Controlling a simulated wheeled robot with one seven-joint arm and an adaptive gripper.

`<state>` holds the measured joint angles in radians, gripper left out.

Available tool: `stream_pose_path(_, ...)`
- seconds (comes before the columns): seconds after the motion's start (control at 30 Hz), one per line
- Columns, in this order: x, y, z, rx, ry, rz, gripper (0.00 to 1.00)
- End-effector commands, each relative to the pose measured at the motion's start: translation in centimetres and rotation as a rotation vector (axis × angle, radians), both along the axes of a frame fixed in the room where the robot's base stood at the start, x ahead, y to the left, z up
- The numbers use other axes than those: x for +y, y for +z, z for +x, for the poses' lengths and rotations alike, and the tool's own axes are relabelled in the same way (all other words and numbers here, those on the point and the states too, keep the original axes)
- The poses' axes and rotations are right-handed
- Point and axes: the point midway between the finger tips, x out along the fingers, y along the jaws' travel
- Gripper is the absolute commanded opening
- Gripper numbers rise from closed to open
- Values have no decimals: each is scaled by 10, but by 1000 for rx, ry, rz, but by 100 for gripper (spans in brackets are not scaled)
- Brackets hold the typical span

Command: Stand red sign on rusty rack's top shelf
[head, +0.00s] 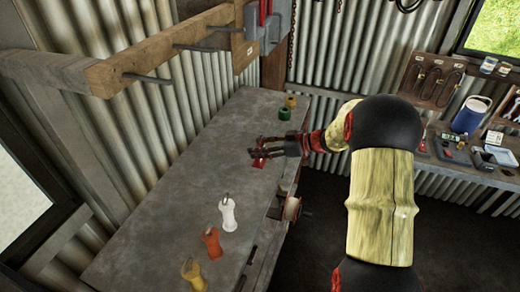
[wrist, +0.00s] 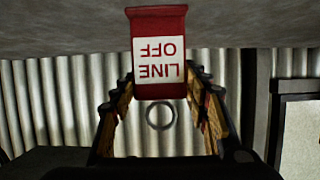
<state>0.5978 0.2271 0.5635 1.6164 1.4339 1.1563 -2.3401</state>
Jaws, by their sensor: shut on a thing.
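The red sign (wrist: 158,20) has a white panel reading "LINE OFF", upside down in the wrist view. My gripper (wrist: 160,92) is shut on it, with a finger at each side of its lettered end. In the head view the red sign (head: 259,161) shows small at the tips of my gripper (head: 265,151), over the grey bench. I cannot tell whether it touches the bench top. No rack that I can make out as the rusty one is in view.
The grey bench (head: 170,205) carries white (head: 228,213), orange (head: 211,243) and yellow (head: 193,274) pieces at the near end. Green (head: 285,114) and yellow (head: 290,102) pieces stand at the far end. A wooden rail (head: 150,55) with pegs overhangs the left. A cluttered shelf (head: 455,158) stands right.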

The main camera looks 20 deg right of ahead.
Motion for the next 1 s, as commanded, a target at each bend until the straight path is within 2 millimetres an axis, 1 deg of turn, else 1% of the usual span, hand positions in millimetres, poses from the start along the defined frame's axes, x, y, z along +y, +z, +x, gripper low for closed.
stream_pose_path(0.03, 0, -7, -1, 4, 0, 3, 19)
stream_pose_path(0.13, 0, -16, -1, 2, 0, 2, 19)
stream_pose_path(0.53, 0, -20, -1, 0, 0, 0, 19)
stream_pose_path(0.57, 0, -20, -1, 0, 1, 0, 46)
stream_pose_path(0.87, 0, -19, -1, 0, 1, 0, 63)
stream_pose_path(1.0, 0, -19, -1, 1, 1, 1, 64)
